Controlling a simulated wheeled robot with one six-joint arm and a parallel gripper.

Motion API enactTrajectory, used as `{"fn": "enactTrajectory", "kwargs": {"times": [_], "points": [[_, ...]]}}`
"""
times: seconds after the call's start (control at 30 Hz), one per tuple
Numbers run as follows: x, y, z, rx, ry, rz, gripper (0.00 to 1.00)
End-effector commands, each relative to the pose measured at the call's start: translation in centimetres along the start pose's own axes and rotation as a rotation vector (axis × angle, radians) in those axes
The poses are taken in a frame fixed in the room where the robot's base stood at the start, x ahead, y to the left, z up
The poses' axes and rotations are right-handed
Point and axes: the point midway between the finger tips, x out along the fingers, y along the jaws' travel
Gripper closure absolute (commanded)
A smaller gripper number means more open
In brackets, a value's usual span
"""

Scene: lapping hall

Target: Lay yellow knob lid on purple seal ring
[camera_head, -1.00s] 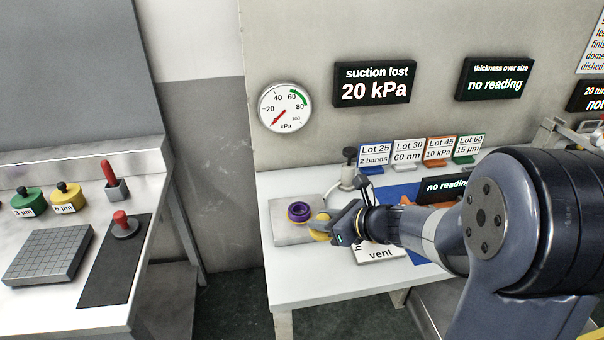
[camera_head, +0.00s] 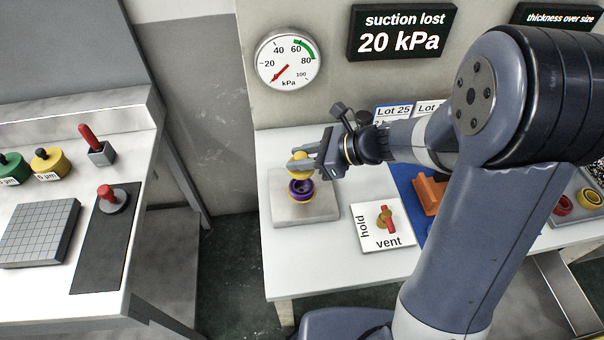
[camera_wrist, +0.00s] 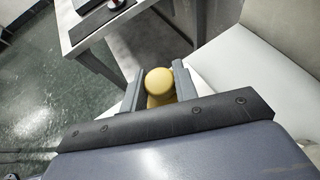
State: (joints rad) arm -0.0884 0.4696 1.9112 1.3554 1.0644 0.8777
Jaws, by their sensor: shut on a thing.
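The purple seal ring (camera_head: 301,189) sits on a grey square plate (camera_head: 286,211) on the white table, with a yellowish rim showing below it. My gripper (camera_head: 302,158) is shut on the yellow knob lid (camera_head: 299,163) and holds it just above the back of the ring. I cannot tell from this angle whether lid and ring touch. In the wrist view the lid's round knob (camera_wrist: 159,81) shows between the two fingers (camera_wrist: 157,88); the ring is hidden there.
A hold/vent valve panel (camera_head: 370,241) with a red and yellow handle lies right of the plate. An orange block (camera_head: 430,194) stands on a blue mat behind my arm. The wall gauge (camera_head: 286,61) and a "suction lost 20 kPa" display (camera_head: 401,30) are behind.

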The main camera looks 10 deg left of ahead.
Motion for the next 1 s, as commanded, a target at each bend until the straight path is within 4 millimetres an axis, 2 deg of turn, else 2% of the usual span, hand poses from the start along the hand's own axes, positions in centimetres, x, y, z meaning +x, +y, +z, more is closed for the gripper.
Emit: {"fn": "enactTrajectory", "kwargs": {"times": [0.1,0.47,0.9,0.93,1.0], "points": [[0.9,0.0,-1.7,0.003,-0.001,0.001,1.00],[2.8,0.0,-5.2,0.002,-0.001,0.000,1.00],[3.2,-0.1,-5.8,-0.002,-0.002,-0.003,1.00],[3.2,-0.1,-5.9,-0.001,-0.001,-0.002,0.71],[3.2,-0.1,-5.8,-0.001,-0.001,-0.002,0.65]]}}
